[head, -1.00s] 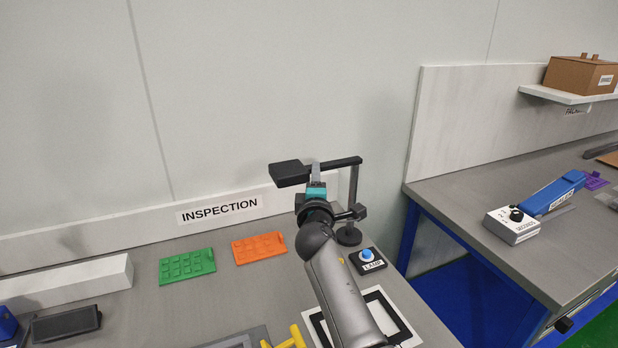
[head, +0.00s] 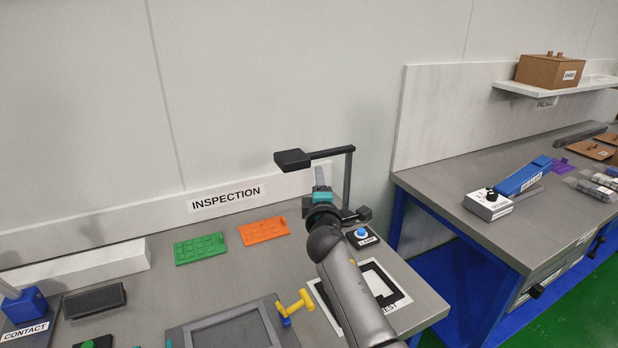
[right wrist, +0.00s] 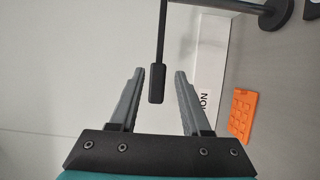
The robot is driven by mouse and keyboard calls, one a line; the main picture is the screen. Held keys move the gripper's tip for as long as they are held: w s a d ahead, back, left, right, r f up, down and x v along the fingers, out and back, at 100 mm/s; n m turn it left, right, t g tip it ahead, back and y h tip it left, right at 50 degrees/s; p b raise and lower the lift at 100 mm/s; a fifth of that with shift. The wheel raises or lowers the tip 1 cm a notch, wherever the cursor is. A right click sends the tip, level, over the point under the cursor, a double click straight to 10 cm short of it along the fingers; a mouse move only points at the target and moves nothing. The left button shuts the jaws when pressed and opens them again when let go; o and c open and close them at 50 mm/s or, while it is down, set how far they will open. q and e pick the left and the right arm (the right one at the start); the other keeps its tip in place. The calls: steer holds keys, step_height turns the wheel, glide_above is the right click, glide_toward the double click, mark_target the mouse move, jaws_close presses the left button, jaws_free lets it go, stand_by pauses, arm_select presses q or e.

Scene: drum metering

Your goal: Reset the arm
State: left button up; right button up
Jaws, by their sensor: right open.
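My right arm reaches up from the bottom of the head view over the inspection bench. Its gripper (head: 320,178) is raised in front of the black lamp stand (head: 347,180). In the right wrist view the two fingers (right wrist: 158,84) are apart with nothing held between them. The lamp's black head (right wrist: 157,83) shows in the gap, beyond the fingers; I cannot tell how far. My left gripper is not in view.
A second bench with a blue-armed device (head: 523,176) stands right.

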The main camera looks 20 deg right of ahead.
steer(key=s+d+f+m+g, duration=0.1)
steer(key=s+f+m+g, duration=0.35)
steer(key=s+f, duration=0.45)
steer(key=s+d+f+m+g, duration=0.25)
steer(key=s+f+m, duration=0.35)
steer(key=s, duration=0.5)
steer(key=s+a+f+m+g+y, duration=0.15)
steer(key=s+a+g, duration=0.25)
steer(key=s, duration=0.9)
steer(key=s+a+f+m+g+y, duration=0.1)
steer(key=s+a+f+g+y, duration=0.25)
steer(key=s, duration=0.85)
step_height(320, 180, down, 23)
steer(key=s+b, duration=0.1)
steer(key=b, duration=0.2)
steer(key=s+d+f+g+b, duration=0.2)
steer(key=s+f, duration=1.4)
steer(key=f, duration=0.1)
steer(key=shift+h, duration=0.3)
